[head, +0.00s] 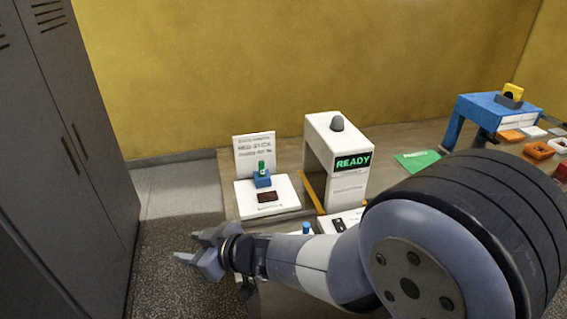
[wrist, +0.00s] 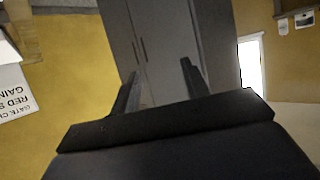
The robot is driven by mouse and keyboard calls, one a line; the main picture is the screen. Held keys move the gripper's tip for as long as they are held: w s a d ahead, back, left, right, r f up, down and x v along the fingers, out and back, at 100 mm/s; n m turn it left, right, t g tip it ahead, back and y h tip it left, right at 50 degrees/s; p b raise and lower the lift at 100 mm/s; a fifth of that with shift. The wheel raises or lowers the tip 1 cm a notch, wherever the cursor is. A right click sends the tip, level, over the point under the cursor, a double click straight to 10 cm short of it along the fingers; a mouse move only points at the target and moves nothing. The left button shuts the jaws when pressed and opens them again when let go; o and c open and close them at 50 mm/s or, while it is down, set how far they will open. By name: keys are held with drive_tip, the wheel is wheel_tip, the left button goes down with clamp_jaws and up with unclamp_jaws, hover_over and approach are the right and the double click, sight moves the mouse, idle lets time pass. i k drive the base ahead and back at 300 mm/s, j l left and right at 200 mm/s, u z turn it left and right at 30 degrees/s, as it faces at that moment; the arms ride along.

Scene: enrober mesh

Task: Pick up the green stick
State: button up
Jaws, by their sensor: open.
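The green stick (head: 262,168) stands upright in a small blue holder (head: 262,180) on a white base plate (head: 284,205) at the table's left end in the head view. A white sign (head: 254,155) stands behind it. My gripper (head: 186,247) is open and empty, left of and nearer than the plate, apart from the stick. In the wrist view my open gripper (wrist: 160,82) points toward grey lockers, and the stick does not show there.
A white arch machine reading READY (head: 352,162) stands right of the plate. A dark brown piece (head: 268,197) lies before the blue holder. Grey lockers (head: 60,150) rise at the left. A blue stand (head: 490,112) is far right. Floor between lockers and table is clear.

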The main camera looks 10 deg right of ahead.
sight(261, 163)
drive_tip(key=i+j+z, duration=0.1)
drive_tip(key=z, duration=0.25)
drive_tip(key=i+j+z, duration=0.15)
drive_tip(key=z, duration=0.2)
drive_tip(key=i+j+z, duration=0.2)
drive_tip(key=z, duration=0.15)
drive_tip(key=i, duration=0.05)
